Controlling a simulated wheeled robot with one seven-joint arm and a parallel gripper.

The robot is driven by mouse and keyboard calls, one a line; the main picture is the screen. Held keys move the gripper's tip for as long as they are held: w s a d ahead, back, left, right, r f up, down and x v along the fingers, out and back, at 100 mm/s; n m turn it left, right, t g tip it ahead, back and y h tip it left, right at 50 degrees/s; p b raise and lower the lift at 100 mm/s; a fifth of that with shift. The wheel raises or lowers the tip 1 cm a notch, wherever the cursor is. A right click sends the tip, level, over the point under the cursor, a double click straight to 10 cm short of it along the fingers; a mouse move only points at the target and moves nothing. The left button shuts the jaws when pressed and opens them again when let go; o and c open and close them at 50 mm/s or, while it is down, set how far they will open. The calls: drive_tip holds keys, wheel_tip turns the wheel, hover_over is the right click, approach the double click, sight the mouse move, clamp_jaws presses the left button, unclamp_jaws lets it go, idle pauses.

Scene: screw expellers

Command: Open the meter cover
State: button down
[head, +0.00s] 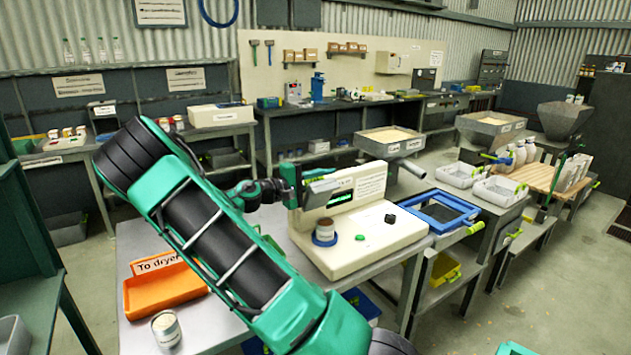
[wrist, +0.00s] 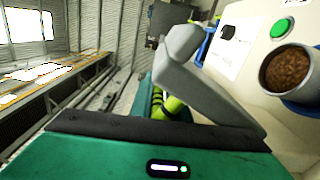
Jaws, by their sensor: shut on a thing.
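The meter (head: 375,241) is a cream machine on the grey bench, with a dark display lit with green characters, a green button and a dark knob. Its grey meter cover (head: 325,187) is tilted up near the top left of the display panel; it fills the middle of the wrist view (wrist: 205,88). My gripper (head: 297,186), green and dark, is shut on the cover at its left side; the finger contact is partly hidden. A cup of brown material (head: 325,229) stands in a blue ring on the meter, uncovered; it also shows in the wrist view (wrist: 290,68).
An orange "To dryer" tray (head: 165,288) and a tin (head: 166,329) are on the bench at front left. A blue-framed tray (head: 442,209) is right of the meter. A tray of pale material (head: 390,140) stands behind it.

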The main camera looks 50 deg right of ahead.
drive_tip(key=shift+r, duration=0.1)
idle(0.3)
drive_tip(key=c, duration=1.8)
unclamp_jaws()
drive_tip(key=shift+r, duration=0.1)
drive_tip(key=shift+a, duration=0.1)
drive_tip(key=v, duration=1)
drive_tip(key=shift+w+a, duration=0.1)
drive_tip(key=shift+a, duration=0.25)
